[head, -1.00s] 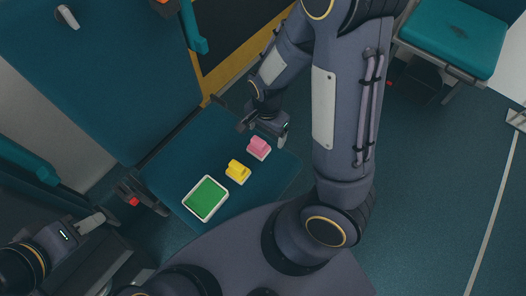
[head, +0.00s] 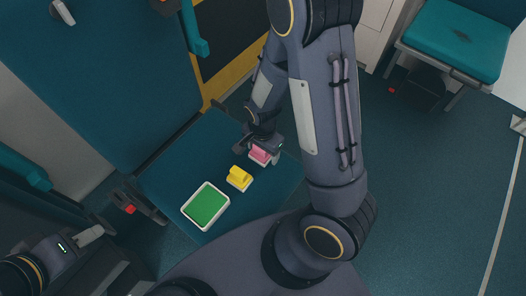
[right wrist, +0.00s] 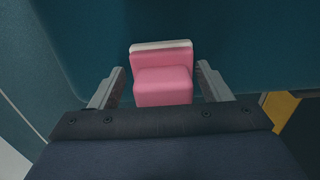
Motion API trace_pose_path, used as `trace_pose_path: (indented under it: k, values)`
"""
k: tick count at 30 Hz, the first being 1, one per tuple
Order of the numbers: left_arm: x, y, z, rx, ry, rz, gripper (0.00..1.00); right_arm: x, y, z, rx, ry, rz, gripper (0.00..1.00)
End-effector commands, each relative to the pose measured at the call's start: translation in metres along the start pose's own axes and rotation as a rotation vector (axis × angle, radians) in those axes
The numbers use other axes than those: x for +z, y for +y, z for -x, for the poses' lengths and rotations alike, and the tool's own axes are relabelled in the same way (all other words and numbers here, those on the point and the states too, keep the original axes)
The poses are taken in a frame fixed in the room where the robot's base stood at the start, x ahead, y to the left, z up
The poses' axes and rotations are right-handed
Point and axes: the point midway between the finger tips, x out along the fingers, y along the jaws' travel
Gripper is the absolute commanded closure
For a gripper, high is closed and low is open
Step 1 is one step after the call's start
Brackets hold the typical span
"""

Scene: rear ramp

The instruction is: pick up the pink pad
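The pink pad (head: 260,154) stands on the teal seat (head: 168,178), with a pale base. My right gripper (head: 259,150) is at the pad, partly covering it in the head view. In the right wrist view the pink pad (right wrist: 163,78) lies between the two open fingers of the right gripper (right wrist: 160,88), with a gap on each side. My left gripper (head: 100,230) is at the lower left, away from the pad; its finger opening is not clear.
A yellow pad (head: 239,176) and a white tray with a green surface (head: 205,206) stand on the same seat, left of and nearer than the pink pad. A yellow-edged dark panel (head: 228,58) rises behind the seat. A teal stool (head: 456,38) stands far right.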

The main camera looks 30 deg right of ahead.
Motion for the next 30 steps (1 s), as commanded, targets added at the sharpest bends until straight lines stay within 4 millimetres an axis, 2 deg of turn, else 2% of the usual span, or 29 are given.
trace_pose_path:
  k: [1, 8, 15, 20, 25, 30]
  values:
    - [0.0, 0.0, 0.0, 0.0, 0.0, 0.0, 0.66, 0.0, 0.0, 0.0, 0.0, 0.0, 0.0, 0.36]
    - [0.0, 0.0, 0.0, 0.0, 0.0, 0.0, 0.66, 0.0, 0.0, 0.0, 0.0, 0.0, 0.0, 0.65]
    - [0.0, 0.0, 0.001, 0.0, 0.0, 0.0, 0.66, 0.0, 0.0, 0.001, -0.001, 0.0, 0.0, 0.65]
    - [-0.002, 0.002, 0.005, 0.0, 0.0, 0.0, 0.66, 0.0, -0.001, 0.012, -0.003, 0.001, 0.001, 0.65]
    - [-0.007, 0.007, 0.015, 0.0, 0.0, 0.0, 0.66, 0.0, 0.001, 0.039, -0.003, 0.001, 0.001, 0.65]
    - [-0.016, 0.015, 0.032, 0.0, 0.0, 0.0, 0.66, 0.001, 0.032, 0.077, -0.004, 0.0, 0.0, 0.65]
